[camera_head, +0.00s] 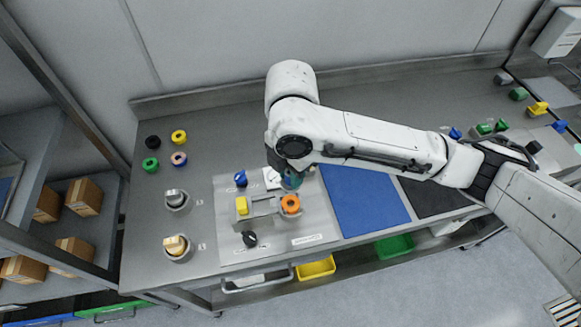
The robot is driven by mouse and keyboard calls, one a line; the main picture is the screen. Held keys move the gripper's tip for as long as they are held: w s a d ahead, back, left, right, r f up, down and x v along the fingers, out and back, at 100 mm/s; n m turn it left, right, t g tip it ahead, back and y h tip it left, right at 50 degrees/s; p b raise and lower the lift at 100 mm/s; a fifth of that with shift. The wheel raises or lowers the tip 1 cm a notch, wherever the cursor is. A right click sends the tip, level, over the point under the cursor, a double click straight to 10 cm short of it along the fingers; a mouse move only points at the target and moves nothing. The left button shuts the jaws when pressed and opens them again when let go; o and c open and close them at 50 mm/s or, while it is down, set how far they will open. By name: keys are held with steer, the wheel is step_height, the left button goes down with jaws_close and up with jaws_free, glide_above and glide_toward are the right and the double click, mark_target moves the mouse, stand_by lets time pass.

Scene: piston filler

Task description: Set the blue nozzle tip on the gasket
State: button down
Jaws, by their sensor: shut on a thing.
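My gripper (289,177) points down over the work plate in the middle of the bench. It is shut on a teal-blue piece, which looks like the blue nozzle tip (291,182); the wrist hides much of it. An orange ring (290,203), which may be the gasket, sits on the fixture just in front of the held piece. In this view the held piece appears behind and above the ring; I cannot tell whether they touch.
The plate (290,243) also carries a yellow block (242,205), a blue knob (240,178) and a black knob (249,239). Several coloured rings (151,164) lie to the left, near two metal cups (177,199). A blue mat (363,200) to the right is clear.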

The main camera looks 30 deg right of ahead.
steer(key=shift+f+b, duration=3.1)
steer(key=shift+f, duration=1.2)
steer(key=shift+d+f, duration=0.1)
steer(key=c, duration=0.8)
jaws_free()
steer(key=shift+c, duration=0.2)
steer(key=shift+o, duration=0.3)
steer(key=o, duration=0.3)
